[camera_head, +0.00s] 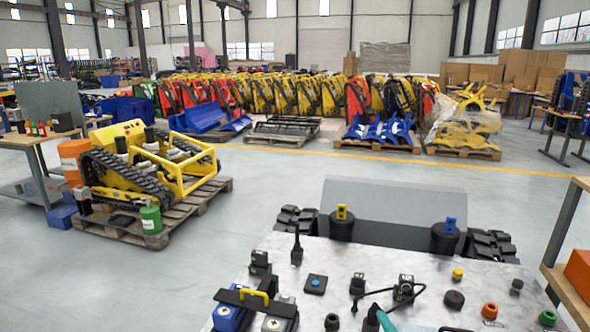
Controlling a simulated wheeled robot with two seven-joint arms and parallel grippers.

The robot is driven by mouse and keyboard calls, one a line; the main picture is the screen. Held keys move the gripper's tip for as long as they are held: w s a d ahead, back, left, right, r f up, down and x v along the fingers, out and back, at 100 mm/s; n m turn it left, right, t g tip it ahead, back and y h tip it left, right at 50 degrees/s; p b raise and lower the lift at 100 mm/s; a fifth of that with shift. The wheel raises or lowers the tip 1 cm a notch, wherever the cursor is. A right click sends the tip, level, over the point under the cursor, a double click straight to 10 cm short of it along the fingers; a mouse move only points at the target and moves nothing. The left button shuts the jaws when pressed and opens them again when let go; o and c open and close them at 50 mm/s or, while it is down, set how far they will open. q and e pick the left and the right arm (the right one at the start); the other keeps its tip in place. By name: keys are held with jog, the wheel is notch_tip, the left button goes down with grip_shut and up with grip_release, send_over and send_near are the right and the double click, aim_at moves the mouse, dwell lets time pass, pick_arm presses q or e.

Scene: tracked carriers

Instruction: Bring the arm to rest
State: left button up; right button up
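Neither of my grippers nor any part of my arms that I can be sure of shows in the head view. In front of me is the open top of a tracked carrier (330,262), a light mottled plate bearing several small parts. A dark box with a yellow handle (258,294) and blue parts sits at its near left. A teal and black object (383,320) at the bottom edge is cut off, and I cannot tell what it is.
Black tracks (490,245) and a grey panel (395,205) lie beyond the plate. A yellow tracked carrier (150,160) stands on a wooden pallet at left. A workbench (30,140) is far left, and a shelf (568,290) is at right. Grey floor is clear between.

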jog(key=s+d+f+m+g+h, duration=0.2)
jog(key=s+d+f+m+g, duration=0.3)
jog(key=s+f+m+g, duration=0.6)
jog(key=s+d+f+g, duration=0.1)
jog(key=s+f+g, duration=0.2)
jog(key=s+f, duration=0.8)
notch_tip(320, 180, down, 23)
jog(key=s+g, duration=0.2)
jog(key=s+d+f+p, duration=0.1)
jog(key=s+d+f, duration=0.2)
jog(key=s+f, duration=1.2)
jog(key=shift+s+f+g, duration=0.25)
jog(key=shift+s+g, duration=0.15)
jog(key=shift+s, duration=0.55)
jog(key=shift+d, duration=0.1)
